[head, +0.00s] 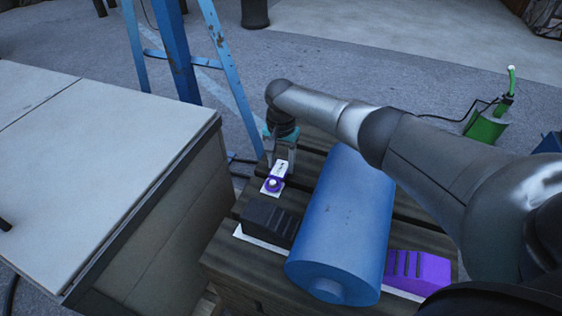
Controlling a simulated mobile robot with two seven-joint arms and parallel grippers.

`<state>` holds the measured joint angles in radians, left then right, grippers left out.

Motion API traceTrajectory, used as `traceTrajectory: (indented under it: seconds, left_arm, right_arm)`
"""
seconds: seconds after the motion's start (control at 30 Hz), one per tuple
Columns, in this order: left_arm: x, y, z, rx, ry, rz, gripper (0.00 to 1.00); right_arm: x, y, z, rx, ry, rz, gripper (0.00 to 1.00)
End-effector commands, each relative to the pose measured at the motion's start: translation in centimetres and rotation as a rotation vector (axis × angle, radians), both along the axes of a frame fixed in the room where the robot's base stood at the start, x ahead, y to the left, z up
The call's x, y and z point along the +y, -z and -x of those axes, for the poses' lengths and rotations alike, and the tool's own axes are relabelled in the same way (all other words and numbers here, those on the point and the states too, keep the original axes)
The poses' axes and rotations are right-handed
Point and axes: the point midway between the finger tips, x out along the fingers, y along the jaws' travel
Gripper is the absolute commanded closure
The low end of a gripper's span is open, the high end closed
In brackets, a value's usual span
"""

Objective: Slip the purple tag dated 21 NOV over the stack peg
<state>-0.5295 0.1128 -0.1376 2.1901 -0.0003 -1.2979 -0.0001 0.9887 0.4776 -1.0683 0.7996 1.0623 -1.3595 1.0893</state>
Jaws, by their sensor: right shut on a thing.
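My right gripper (281,152) reaches in from the right and points down over the slatted wooden top. It is shut on a small tag (280,168) with a white face, dark marks and purple at its lower end. The date is too small to read. Just below the fingers is the stack peg (272,183), a small upright with a white rounded tip on a white base plate. Purple shows around the tip; I cannot tell how far down the peg the tag's ring sits. My left gripper is not in view.
A large blue cylinder (345,220) lies on the wooden top, close right of the peg. A black ridged block (268,221) is in front of the peg, and a purple ridged block (418,269) is at right. A grey-topped cabinet (90,160) stands left.

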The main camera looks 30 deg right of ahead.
Motion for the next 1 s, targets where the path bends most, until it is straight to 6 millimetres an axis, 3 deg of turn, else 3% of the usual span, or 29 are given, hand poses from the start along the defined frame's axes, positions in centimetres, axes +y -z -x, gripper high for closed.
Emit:
traceTrajectory:
  seconds: [0.37, 0.4, 0.7, 1.0]
  left_arm:
    - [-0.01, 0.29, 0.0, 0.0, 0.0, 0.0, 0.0]
    - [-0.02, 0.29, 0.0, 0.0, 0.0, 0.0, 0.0]
    - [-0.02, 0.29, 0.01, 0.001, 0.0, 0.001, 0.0]
    - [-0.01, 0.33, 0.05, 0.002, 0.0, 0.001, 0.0]
  right_arm:
    - [0.04, 0.62, 0.0, -0.001, 0.0, -0.001, 1.0]
    - [0.04, 0.64, -0.02, -0.001, 0.0, -0.001, 0.45]
    - [0.03, 0.6, 0.0, 0.0, 0.0, 0.0, 0.11]
    - [0.01, 0.62, 0.01, 0.0, 0.0, 0.0, 0.11]
